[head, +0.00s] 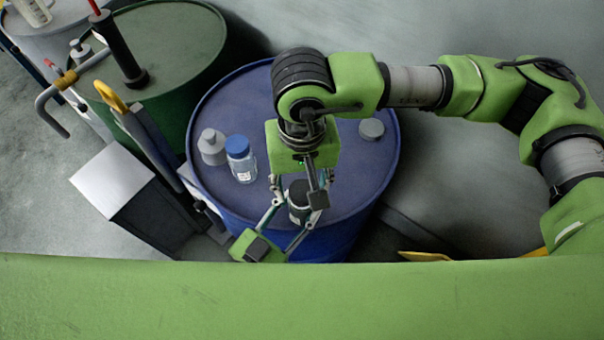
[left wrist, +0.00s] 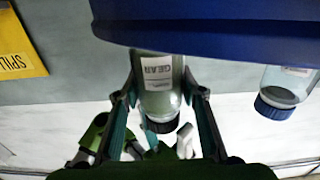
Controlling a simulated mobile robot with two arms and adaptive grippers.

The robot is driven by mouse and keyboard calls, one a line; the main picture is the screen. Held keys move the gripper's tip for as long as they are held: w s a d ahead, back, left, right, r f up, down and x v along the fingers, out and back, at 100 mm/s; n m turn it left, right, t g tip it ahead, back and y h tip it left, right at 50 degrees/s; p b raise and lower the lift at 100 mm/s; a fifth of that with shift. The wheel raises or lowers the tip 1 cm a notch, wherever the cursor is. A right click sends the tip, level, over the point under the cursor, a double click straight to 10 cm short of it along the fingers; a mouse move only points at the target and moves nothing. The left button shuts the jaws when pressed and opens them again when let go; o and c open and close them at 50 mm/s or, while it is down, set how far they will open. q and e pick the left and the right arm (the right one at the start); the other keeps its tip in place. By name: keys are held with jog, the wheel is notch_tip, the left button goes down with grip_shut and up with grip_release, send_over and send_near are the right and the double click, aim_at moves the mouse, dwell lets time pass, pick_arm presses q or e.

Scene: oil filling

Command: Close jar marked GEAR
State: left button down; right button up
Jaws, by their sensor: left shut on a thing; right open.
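The jar marked GEAR (left wrist: 158,75) is a clear jar with a white label and a black cap (left wrist: 161,124). It appears upside down in the left wrist view. In the head view the jar (head: 298,212) is by the near edge of the blue drum, partly hidden. My left gripper (left wrist: 160,95) is shut on the jar's body, one finger on each side. My right gripper (head: 307,187) points down just above the black cap, open. The black cap is at the jar's mouth; I cannot tell whether it is screwed tight.
The blue drum (head: 345,205) also carries a blue-capped jar (head: 242,165), a grey bottle (head: 212,148) and a grey round lid (head: 371,129). A green drum (head: 180,45) with a hand pump stands at the back left. A dark box (head: 145,200) stands left of the drum.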

jog(key=shift+f, duration=0.2)
jog(key=c, duration=1.1)
jog(key=m, duration=0.7)
jog(key=shift+c, duration=0.2)
jog(key=m, duration=1.3)
jog(key=shift+m, duration=0.3)
jog(key=m, duration=0.7)
jog(key=o, duration=1.3)
